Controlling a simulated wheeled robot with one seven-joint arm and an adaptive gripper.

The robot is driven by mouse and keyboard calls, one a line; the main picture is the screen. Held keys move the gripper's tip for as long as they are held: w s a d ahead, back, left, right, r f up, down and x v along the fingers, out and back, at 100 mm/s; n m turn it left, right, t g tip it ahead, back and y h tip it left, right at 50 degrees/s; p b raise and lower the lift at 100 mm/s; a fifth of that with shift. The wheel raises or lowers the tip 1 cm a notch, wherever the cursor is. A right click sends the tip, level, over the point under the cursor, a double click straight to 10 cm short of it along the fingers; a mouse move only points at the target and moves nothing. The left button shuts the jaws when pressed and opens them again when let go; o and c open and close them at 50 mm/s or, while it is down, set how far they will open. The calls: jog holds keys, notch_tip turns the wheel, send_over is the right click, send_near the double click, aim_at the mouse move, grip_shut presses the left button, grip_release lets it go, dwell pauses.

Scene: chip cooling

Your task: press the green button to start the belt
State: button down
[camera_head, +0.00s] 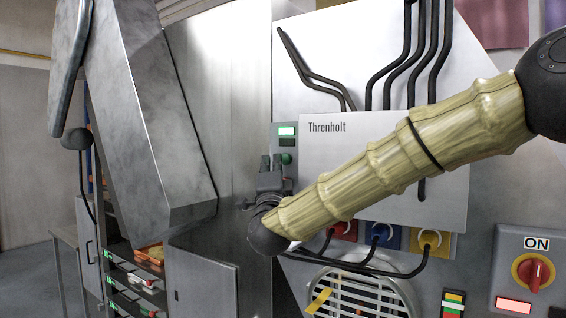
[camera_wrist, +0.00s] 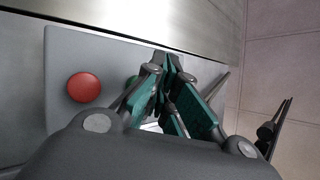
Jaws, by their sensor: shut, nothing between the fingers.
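The green button (camera_head: 286,158) sits on a grey control panel (camera_head: 279,144) left of the Threnholt box in the head view. In the wrist view only a sliver of the green button (camera_wrist: 131,80) shows; my fingers hide the rest. A red button (camera_wrist: 83,87) is beside it in plain view on the same panel (camera_wrist: 62,52). My gripper (camera_head: 271,162) is right in front of the panel, its fingertips close to the green button. The fingers (camera_wrist: 170,62) are shut and empty. I cannot tell whether they touch the button.
The Threnholt box (camera_head: 380,160) with black cables is behind my arm. A round grille (camera_head: 362,295) is below it. A red rotary switch (camera_head: 533,272) marked ON is at the right. A metal chute (camera_head: 140,110) and a rack with an orange tray (camera_head: 150,254) stand at the left.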

jog(key=shift+s+a, duration=0.1)
jog(key=s+a+b, duration=0.1)
jog(key=s, duration=0.1)
jog(key=s+a+b, duration=0.1)
jog(key=s, duration=0.1)
jog(key=shift+a+b, duration=0.3)
jog(key=shift+a, duration=0.1)
dwell(0.8)
